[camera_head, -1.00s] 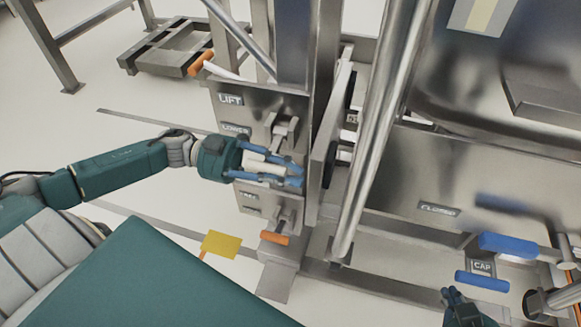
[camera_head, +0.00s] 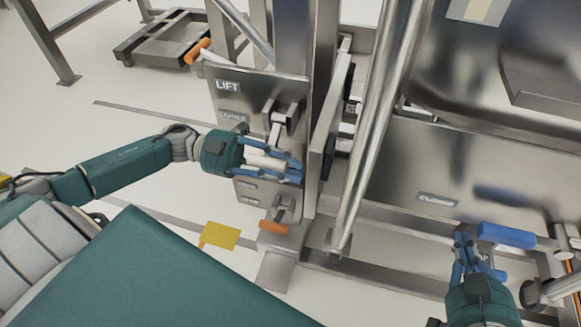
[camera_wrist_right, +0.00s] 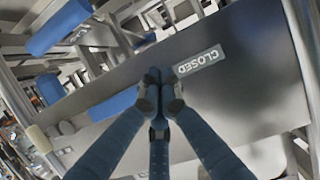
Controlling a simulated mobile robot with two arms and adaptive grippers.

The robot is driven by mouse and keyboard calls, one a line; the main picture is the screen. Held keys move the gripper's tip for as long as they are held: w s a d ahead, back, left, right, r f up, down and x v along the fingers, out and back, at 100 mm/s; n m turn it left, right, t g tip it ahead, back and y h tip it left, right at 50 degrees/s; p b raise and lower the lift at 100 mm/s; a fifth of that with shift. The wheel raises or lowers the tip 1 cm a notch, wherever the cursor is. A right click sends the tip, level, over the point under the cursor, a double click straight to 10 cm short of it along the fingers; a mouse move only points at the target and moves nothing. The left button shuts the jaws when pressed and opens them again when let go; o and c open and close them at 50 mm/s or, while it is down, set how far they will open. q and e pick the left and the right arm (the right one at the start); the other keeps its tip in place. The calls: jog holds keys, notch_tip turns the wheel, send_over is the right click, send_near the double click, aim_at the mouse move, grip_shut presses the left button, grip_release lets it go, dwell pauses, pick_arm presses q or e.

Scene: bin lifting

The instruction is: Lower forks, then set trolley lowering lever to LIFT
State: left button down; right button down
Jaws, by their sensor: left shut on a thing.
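The trolley lowering lever (camera_head: 276,133) hangs down from its pivot on the steel panel (camera_head: 228,101), below the LIFT label (camera_head: 228,86) and beside the LOWER label (camera_head: 232,116). My left gripper (camera_head: 293,168) is shut on the lever's pale handle (camera_head: 263,161), which points down, away from the LIFT label. Its fingers partly hide the handle. My right gripper (camera_head: 466,238) is at the lower right, near a blue handle (camera_head: 506,235). In the right wrist view its fingertips (camera_wrist_right: 157,82) meet with nothing seen between them. The forks cannot be clearly made out.
An orange-tipped handle (camera_head: 198,51) sits at the panel's top and another orange handle (camera_head: 272,227) below. A slanted steel bar (camera_head: 372,140) stands between my grippers. A steel wall with a CLOSED label (camera_head: 437,199) fills the right. Floor at left is mostly clear.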

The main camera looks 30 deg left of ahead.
aim_at(243, 159)
pick_arm(q)
jog(key=shift+a+f, duration=0.1)
jog(key=shift+f, duration=0.25)
jog(key=c, duration=1.5)
grip_release()
jog(key=shift+c, duration=0.2)
jog(key=shift+w+a, duration=0.1)
jog(key=shift+r, duration=0.15)
jog(key=v, duration=1.2)
